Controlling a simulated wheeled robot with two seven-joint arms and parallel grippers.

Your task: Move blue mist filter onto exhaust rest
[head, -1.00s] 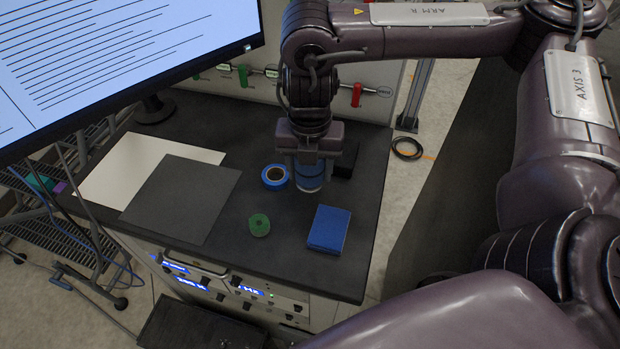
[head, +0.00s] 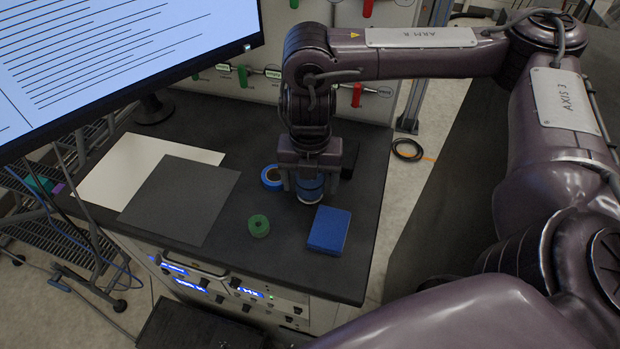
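The blue mist filter appears to be the short cylinder with a clear blue body and a pale lower rim (head: 310,191). My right gripper (head: 311,178) points down from above with its fingers on either side of the cylinder, shut on it. The gripper hides the cylinder's upper part. I cannot tell whether its base touches the bench or hangs just above it. No part is clearly recognisable as the exhaust rest; a black block (head: 349,159) stands behind and right of the gripper, partly hidden. My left gripper is not in view.
On the dark bench (head: 280,262) are a blue ring-shaped roll (head: 264,177) close left of the gripper, a green roll (head: 259,226), a blue box (head: 329,230), a grey mat (head: 180,200) and a white sheet (head: 130,165). A monitor (head: 120,50) overhangs the left.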

